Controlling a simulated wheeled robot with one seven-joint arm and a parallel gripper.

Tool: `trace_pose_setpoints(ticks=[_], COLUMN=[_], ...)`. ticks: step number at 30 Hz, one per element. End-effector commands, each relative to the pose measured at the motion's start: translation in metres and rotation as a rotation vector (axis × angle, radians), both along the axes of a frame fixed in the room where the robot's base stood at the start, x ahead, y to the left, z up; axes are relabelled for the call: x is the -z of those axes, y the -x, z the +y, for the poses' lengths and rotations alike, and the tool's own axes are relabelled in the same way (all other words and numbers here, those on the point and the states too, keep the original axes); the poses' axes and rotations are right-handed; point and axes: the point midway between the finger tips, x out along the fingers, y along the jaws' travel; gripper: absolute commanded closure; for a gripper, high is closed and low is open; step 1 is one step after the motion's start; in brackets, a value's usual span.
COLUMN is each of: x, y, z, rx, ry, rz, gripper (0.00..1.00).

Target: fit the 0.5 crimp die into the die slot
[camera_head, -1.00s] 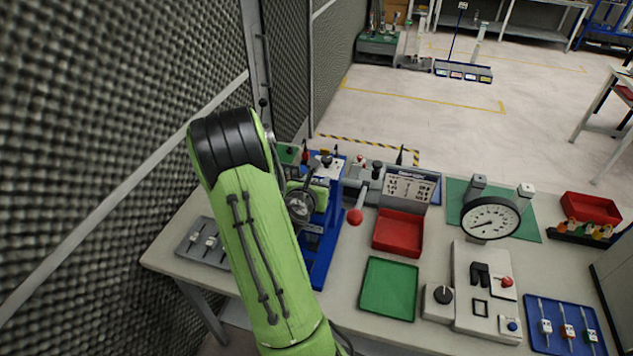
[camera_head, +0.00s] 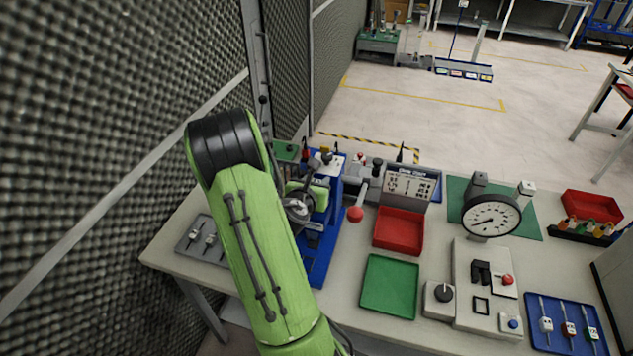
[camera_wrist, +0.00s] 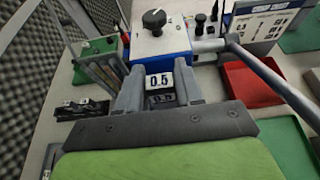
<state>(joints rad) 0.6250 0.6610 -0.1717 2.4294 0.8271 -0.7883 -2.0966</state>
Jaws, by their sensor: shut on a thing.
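The 0.5 crimp die (camera_wrist: 159,81) shows in the wrist view as a block with a white "0.5" label. My gripper (camera_wrist: 158,87) is shut on it, one grey finger on each side. The blue crimp press (camera_wrist: 163,66), with a white top and black knob, stands directly beyond the die. The press also shows in the head view (camera_head: 320,255), partly behind my green arm. The die slot is hidden behind the die and fingers, so I cannot tell whether the die is inside it. The die is hidden in the head view.
The press lever with its red ball (camera_head: 355,214) sticks out right of the press. A red tray (camera_head: 399,231) and green tray (camera_head: 389,286) lie farther right, near a dial gauge (camera_head: 491,217). A grey tray (camera_head: 203,240) lies left of my arm, near the foam wall (camera_head: 90,120).

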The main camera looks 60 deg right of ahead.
Motion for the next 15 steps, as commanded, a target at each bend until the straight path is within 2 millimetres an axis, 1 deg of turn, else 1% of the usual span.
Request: trace_pose_setpoints(ticks=[15], x=[0.014], y=[0.000], z=[0.000], rx=[0.000], ry=[0.001], rz=[0.001], gripper=[0.99])
